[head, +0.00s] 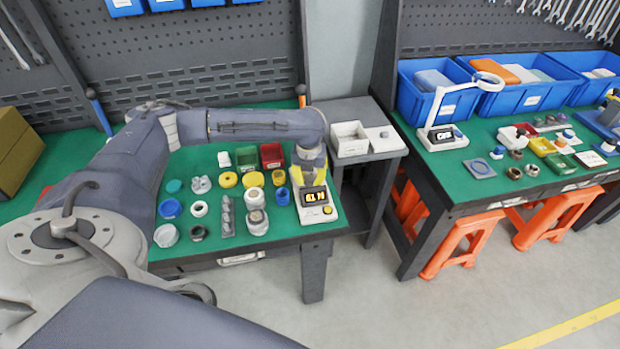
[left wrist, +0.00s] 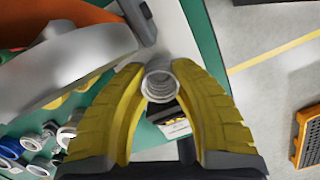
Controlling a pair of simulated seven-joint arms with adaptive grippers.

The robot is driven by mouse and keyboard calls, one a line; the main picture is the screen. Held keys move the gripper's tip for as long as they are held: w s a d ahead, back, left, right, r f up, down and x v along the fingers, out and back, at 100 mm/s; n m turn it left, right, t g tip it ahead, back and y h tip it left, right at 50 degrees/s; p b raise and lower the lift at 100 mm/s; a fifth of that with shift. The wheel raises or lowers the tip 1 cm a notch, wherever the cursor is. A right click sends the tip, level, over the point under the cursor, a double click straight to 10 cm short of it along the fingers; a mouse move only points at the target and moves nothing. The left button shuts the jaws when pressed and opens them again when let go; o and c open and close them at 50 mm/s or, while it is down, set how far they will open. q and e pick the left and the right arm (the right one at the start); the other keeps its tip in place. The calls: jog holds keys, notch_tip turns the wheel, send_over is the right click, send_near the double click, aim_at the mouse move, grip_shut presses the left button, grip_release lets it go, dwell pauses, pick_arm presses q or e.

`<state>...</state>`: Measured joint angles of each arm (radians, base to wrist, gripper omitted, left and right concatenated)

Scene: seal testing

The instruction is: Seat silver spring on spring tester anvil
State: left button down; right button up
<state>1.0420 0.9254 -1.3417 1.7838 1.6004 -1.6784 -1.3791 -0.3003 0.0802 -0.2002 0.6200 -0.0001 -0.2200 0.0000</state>
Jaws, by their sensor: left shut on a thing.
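My left gripper (head: 308,180) reaches down over the white spring tester (head: 318,215) at the right end of the near green bench. The tester has a lit display with orange digits. In the left wrist view, the yellow fingers of my left gripper (left wrist: 161,88) are shut on the silver spring (left wrist: 160,84), whose coils show between the fingertips. In the head view the spring is hidden by the gripper and the tester. I cannot tell whether the spring touches the anvil, which I cannot make out. My right gripper is not in view.
Several rings, caps and cylinders stand on the green bench left of the tester, with a green bin (head: 246,158) and a red bin (head: 271,156) behind them. A grey side table (head: 350,110) with white trays stands to the right. A second bench is farther right.

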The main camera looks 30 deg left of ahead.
pick_arm(q)
jog(key=shift+f, duration=0.2)
jog(key=c, duration=1.1)
grip_release()
jog(key=shift+d, duration=0.1)
jog(key=shift+r, duration=0.1)
jog(key=shift+d+r, duration=0.1)
jog(key=shift+r, duration=4.35)
jog(key=shift+a, duration=0.2)
